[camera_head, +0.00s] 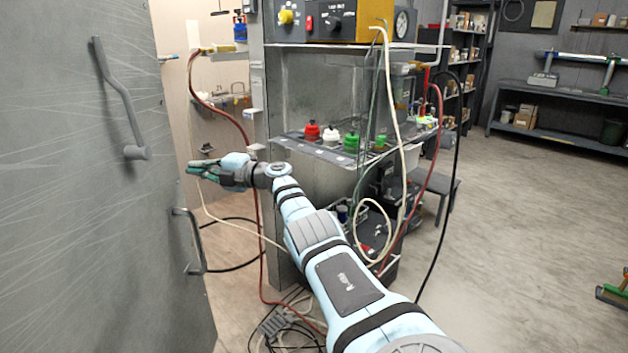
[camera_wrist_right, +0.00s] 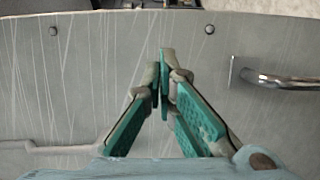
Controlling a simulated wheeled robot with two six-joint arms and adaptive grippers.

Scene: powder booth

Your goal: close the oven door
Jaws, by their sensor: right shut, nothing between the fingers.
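The oven door (camera_head: 75,230) is a large, scratched grey panel filling the left of the head view. It carries a long bent grey handle (camera_head: 122,95), and a second, smaller handle (camera_head: 180,240) shows by its right edge. My right gripper (camera_head: 192,170) is shut and empty, with its green-padded fingers beside the door's right edge. In the right wrist view the closed fingertips (camera_wrist_right: 164,58) appear in front of the scratched panel (camera_wrist_right: 90,85), with a shiny handle (camera_wrist_right: 285,80) to the right. I cannot tell whether they touch it. My left gripper is out of view.
A steel stand (camera_head: 320,95) with red, white and green bottles (camera_head: 331,135) is behind my right arm. Hoses hang around it, and cables (camera_head: 290,325) lie on the floor. A shelf bench (camera_head: 550,110) stands at the back right. The floor at right (camera_head: 530,230) is mostly clear.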

